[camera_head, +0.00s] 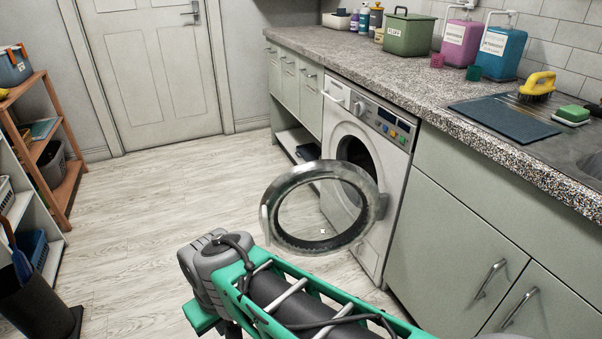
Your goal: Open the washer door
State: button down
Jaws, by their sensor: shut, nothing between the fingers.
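The washer (372,255) is a white front loader set under the counter at the right of the picture. Its round door (278,233), a grey ring with a clear window, stands open. It is swung well out from the washer's front, and the floor shows through its window. The dark drum opening (352,165) shows partly behind the door ring. My green and grey arm crosses the bottom of the picture, in front of and below the door. My gripper is not seen, so its place relative to the door cannot be told.
Cabinet doors with handles (488,280) are right of the washer. The counter (395,73) holds containers, a mat and a yellow brush. An orange-brown shelf (68,190) stands at the left. The wooden floor (160,200) between is clear, up to a closed white door (150,75).

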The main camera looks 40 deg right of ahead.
aim_at(374, 205)
jog(key=z, duration=0.4)
jog(key=i, duration=1.55)
jog(key=u, duration=0.65)
